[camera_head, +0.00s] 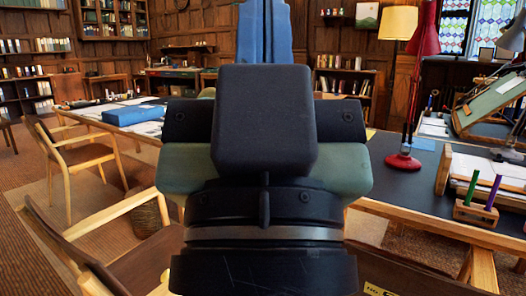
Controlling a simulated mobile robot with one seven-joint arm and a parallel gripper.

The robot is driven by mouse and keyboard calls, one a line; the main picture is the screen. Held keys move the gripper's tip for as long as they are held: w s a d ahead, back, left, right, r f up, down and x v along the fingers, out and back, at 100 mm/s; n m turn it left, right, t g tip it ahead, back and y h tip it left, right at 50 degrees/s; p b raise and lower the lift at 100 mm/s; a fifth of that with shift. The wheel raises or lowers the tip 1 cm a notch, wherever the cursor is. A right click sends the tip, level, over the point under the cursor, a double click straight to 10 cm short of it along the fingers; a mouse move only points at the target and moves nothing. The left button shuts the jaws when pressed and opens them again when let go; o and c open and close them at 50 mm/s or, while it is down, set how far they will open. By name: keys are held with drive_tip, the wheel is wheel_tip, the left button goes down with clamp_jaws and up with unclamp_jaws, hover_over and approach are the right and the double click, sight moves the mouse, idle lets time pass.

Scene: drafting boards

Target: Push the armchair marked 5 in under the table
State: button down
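A brown chair back (425,277) shows at the bottom edge, right of my arm. It bears a yellow label (380,290) starting with "No."; its number is cut off by the picture edge, so I cannot read it for certain. The table (400,180) has a dark top and a wooden edge, and stands just beyond this chair. My arm fills the middle of the view and hides much of the chair and table. My gripper is not visible, so I see no contact with the chair.
A wooden armchair (60,240) is at lower left, and another (80,160) stands behind it. Carpet lies open at left.

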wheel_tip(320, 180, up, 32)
drive_tip(key=p, duration=3)
